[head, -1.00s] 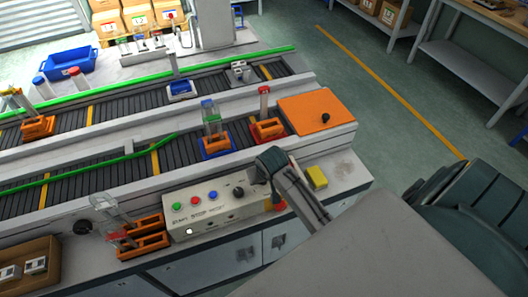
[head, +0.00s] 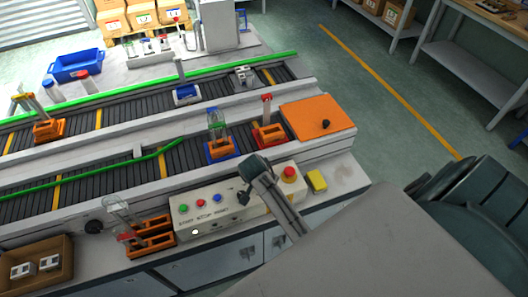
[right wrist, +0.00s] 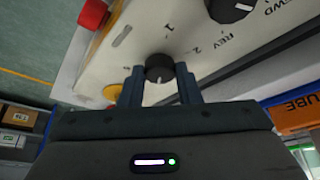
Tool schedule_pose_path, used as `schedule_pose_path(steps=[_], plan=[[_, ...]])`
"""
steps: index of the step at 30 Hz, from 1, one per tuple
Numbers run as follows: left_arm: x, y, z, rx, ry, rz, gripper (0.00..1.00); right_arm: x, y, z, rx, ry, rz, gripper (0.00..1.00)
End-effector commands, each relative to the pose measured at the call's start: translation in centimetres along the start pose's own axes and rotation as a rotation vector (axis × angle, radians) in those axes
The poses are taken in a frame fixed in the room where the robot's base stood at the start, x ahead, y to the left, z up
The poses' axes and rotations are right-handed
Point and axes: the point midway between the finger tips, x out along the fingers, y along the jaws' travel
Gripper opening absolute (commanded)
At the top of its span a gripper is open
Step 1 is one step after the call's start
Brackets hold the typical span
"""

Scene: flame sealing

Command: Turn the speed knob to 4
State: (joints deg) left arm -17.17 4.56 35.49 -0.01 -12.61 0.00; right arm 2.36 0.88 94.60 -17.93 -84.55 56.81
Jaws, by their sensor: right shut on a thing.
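The cream control panel (head: 215,218) stands at the front edge of the conveyor bench, with coloured buttons on its face. In the right wrist view, the small black speed knob (right wrist: 160,66) sits between the two fingers of my right gripper (right wrist: 160,78), which is shut on it. The knob's pale pointer mark faces toward the gripper. The printed numbers 1 and 2 show beyond the knob; other numbers are hidden. In the head view my right gripper (head: 252,170) is over the panel's right part, and its arm hides the speed knob. My left gripper is not in view.
A larger black REV/FWD knob (right wrist: 232,8) is close by on the panel. A red emergency stop (head: 289,173) lies right of my arm, beside a yellow block (head: 317,181). Orange racks (head: 150,238) stand left of the panel. Conveyors run behind.

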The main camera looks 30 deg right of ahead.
Motion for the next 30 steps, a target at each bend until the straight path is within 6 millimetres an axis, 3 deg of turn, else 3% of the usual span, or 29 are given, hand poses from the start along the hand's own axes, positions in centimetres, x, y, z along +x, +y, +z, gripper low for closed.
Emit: schedule_pose_path(steps=[16, 17, 20, 30], plan=[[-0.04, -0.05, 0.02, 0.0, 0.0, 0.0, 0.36, -0.01, -0.02, -0.08, 0.025, 0.001, 0.01, 0.07], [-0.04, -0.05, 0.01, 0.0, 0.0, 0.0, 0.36, -0.01, -0.03, -0.08, 0.025, 0.001, 0.01, 0.32], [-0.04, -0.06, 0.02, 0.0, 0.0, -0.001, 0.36, -0.01, -0.02, -0.07, 0.025, 0.001, 0.01, 0.51], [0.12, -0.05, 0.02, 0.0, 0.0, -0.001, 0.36, -0.27, -0.07, -0.03, 0.025, 0.001, 0.009, 0.51]])
